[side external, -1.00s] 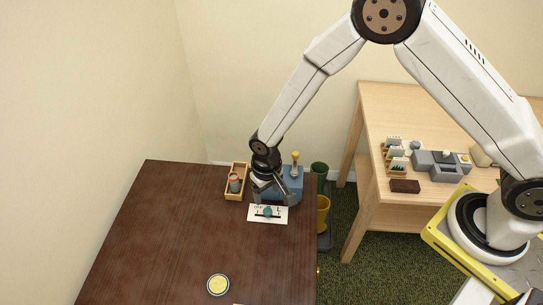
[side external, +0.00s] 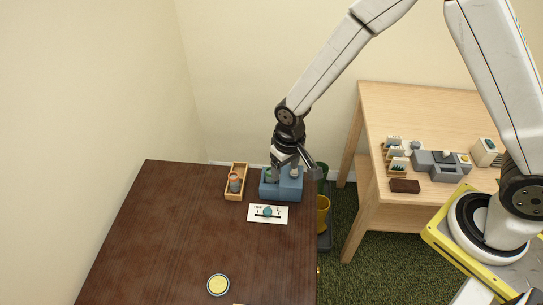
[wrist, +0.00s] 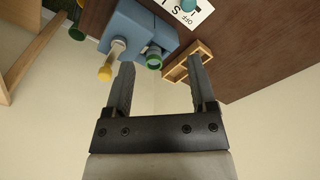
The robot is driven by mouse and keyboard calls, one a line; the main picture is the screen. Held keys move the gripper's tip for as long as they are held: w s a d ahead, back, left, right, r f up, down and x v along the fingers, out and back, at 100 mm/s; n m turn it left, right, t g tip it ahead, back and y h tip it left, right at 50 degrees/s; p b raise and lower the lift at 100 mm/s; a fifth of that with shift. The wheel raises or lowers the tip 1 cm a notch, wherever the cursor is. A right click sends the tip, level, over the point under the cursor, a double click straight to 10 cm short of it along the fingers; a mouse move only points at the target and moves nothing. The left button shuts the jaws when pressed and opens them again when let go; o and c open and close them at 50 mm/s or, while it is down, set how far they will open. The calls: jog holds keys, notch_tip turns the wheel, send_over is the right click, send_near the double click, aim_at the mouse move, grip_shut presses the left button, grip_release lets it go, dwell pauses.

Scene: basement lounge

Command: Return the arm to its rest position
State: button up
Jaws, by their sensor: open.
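My gripper (side external: 293,165) is over the back right corner of the dark wooden table (side external: 170,240), in front of and above the blue block (side external: 284,190) in the side view. Its two fingers are apart in the wrist view (wrist: 158,85), with nothing between them. The blue block (wrist: 138,35) carries a yellow-tipped peg (wrist: 105,73) and a green-ended piece (wrist: 154,59). In the side view my gripper partly covers the block's top.
A wooden tray (side external: 245,182) holding a small cylinder stands left of the block. A white labelled card with a teal knob (side external: 267,213) lies in front. A yellow disc (side external: 218,285) lies nearer. Green and yellow pots (side external: 323,203) stand beyond the table's right edge. A light wooden table (side external: 430,100) stands right.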

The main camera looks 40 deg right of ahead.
jog(key=s+d+r+t, duration=0.2)
jog(key=s+d+r, duration=0.8)
jog(key=s+d, duration=0.1)
jog(key=shift+d+r, duration=0.4)
jog(key=shift+d, duration=0.1)
dwell(1.0)
